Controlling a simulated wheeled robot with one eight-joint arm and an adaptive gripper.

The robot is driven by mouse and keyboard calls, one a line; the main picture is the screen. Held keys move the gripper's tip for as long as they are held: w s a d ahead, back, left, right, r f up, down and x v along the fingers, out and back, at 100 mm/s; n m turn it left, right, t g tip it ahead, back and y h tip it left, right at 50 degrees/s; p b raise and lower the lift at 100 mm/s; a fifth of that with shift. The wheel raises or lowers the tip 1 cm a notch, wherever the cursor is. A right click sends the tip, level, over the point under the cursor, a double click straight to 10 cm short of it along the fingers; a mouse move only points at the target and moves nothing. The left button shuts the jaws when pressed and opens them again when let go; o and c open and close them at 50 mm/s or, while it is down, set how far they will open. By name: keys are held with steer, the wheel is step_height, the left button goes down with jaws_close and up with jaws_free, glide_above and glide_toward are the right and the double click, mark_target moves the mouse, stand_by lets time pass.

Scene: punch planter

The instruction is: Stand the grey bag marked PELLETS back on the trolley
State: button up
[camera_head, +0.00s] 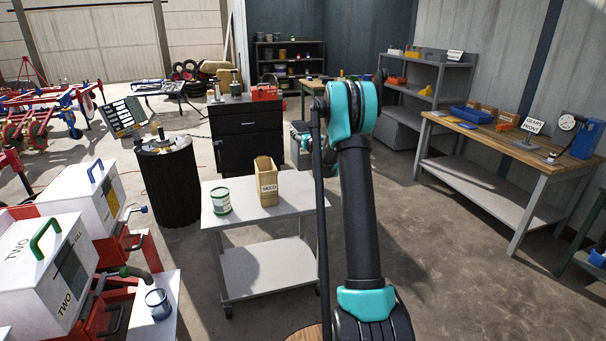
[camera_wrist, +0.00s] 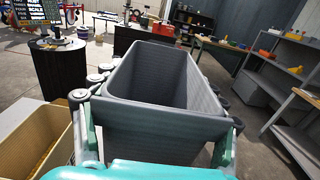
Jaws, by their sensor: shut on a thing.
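The grey bag (camera_wrist: 165,128) is an open-topped, boxy container filling the middle of the wrist view. My gripper (camera_wrist: 158,118) is shut on it, with finger parts along its left and right sides. Its PELLETS mark and its base do not show. In the head view my arm hides most of the gripper, and a bit of the grey bag (camera_head: 299,157) seems to show left of the arm. The trolley (camera_head: 262,265) has a pale top bearing a tan SEED bag (camera_head: 267,183). That tan bag also shows at lower left in the wrist view (camera_wrist: 38,140).
A green-banded tin (camera_head: 221,201) stands on the trolley left of the SEED bag. A black drum (camera_head: 172,185) and a dark cabinet (camera_head: 246,135) stand behind the trolley. A wooden-topped bench (camera_head: 480,135) is at the right. The trolley top's front and right look bare.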

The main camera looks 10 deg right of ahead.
step_height(320, 180, down, 16)
steer(key=shift+f, duration=0.1)
stand_by(0.5)
steer(key=shift+f, duration=0.1)
steer(key=o, duration=1.9)
